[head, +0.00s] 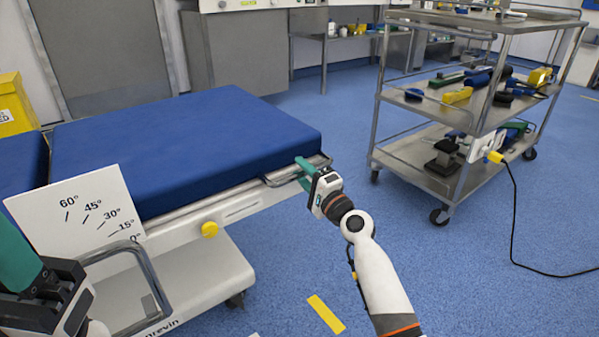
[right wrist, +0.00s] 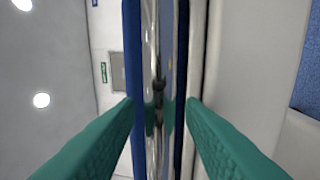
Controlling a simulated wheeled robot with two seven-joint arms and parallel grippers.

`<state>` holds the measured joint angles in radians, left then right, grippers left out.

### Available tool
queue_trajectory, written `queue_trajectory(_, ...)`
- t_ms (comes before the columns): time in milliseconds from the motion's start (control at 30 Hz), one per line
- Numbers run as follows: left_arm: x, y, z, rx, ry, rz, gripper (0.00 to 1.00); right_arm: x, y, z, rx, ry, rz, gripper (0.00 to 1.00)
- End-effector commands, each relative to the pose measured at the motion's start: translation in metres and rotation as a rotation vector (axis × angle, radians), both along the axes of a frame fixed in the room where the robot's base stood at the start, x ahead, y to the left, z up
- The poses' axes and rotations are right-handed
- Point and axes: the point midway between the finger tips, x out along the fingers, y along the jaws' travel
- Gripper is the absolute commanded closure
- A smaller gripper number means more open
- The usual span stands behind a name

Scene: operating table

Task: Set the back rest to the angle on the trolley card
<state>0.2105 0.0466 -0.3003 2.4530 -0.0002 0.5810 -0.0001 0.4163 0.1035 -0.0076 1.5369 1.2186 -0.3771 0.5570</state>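The operating table's blue padded section (head: 180,140) lies flat. A separate blue pad (head: 20,165) shows at the left edge; I cannot tell which is the back rest. A white angle plate (head: 75,215) by the near side reads 60°, 45°, 30°, 15° and 0°. My right gripper (head: 304,172) is at the table's near right corner, by the metal side rail and loop. In the right wrist view its green fingers (right wrist: 160,105) stand apart, with a metal rod between them. My left gripper (head: 40,290) is cut off at the lower left; its fingertips are hidden. No readable trolley card shows.
A steel trolley (head: 377,120) holding several tools stands at the right, with a yellow plug and black cable (head: 515,215) beside it. A yellow knob (head: 209,229) and a grey tubular handle (head: 150,270) are on the table's near side. Blue floor is clear between table and trolley.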

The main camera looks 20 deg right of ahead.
Motion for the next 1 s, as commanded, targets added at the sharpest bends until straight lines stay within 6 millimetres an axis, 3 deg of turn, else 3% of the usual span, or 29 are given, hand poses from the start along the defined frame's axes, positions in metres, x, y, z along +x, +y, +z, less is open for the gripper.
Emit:
queue_trajectory(133,-0.0012,-0.0005,0.0011,0.002,-0.011,0.000,0.45,0.0114,0.0045,0.0020,0.000,0.000,0.001,0.64)
queue_trajectory(467,-0.0011,-0.0008,0.0026,0.003,-0.011,0.000,0.45,0.0139,0.0056,0.0030,-0.001,0.001,0.001,0.64)
queue_trajectory(700,-0.0017,-0.0006,0.0027,0.002,-0.013,0.000,0.45,0.0138,0.0053,0.0029,-0.001,0.001,0.001,1.00)
queue_trajectory(1000,-0.0024,-0.0003,0.0052,0.000,-0.016,0.000,0.45,0.0137,0.0053,0.0059,-0.004,0.000,0.000,1.00)
